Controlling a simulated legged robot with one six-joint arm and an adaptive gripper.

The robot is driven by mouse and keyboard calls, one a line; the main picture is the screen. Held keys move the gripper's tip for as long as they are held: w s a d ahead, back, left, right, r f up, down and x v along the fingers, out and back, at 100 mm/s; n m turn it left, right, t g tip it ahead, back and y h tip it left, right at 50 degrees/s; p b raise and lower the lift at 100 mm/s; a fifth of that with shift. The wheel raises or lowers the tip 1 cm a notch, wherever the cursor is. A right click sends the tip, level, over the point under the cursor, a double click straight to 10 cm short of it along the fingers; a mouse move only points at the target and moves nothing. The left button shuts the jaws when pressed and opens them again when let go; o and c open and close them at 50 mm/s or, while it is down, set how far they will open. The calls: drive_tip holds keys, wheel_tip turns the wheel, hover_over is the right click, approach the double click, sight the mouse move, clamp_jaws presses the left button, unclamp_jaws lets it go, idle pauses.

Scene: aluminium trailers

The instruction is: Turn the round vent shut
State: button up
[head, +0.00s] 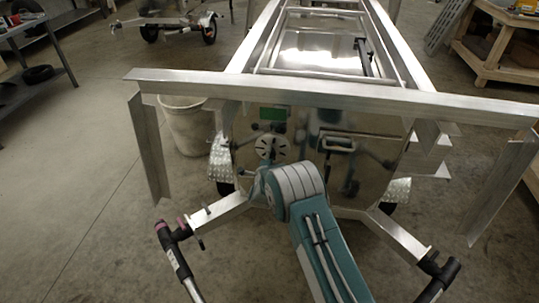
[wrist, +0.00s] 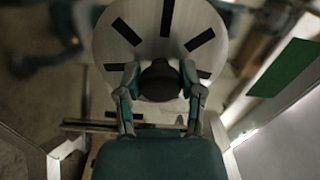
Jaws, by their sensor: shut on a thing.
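The round vent (head: 270,148) is a pale disc on the shiny metal front panel of the trailer. It also fills the top of the wrist view (wrist: 146,22), with several dark radial slots showing and a dark round knob (wrist: 160,80) at its centre. My gripper (wrist: 161,82) has one finger on each side of the knob and is shut on it. The lower part of the disc is hidden behind my gripper. In the head view my teal arm covers the area just below the vent, and my fingers cannot be made out there.
A green rectangle (head: 273,113) sits on the panel above the vent. A handle (head: 337,144) is to its right. A long aluminium bar (head: 330,92) crosses above, with angled frame legs (head: 147,150) at the sides. A pale bucket (head: 186,125) stands left on the concrete floor.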

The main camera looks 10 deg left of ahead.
drive_tip(key=shift+d+f, duration=0.15)
drive_tip(key=shift+d, duration=0.05)
drive_tip(key=o, duration=1.2)
drive_tip(key=s, duration=1.1)
drive_tip(key=shift+s, duration=0.4)
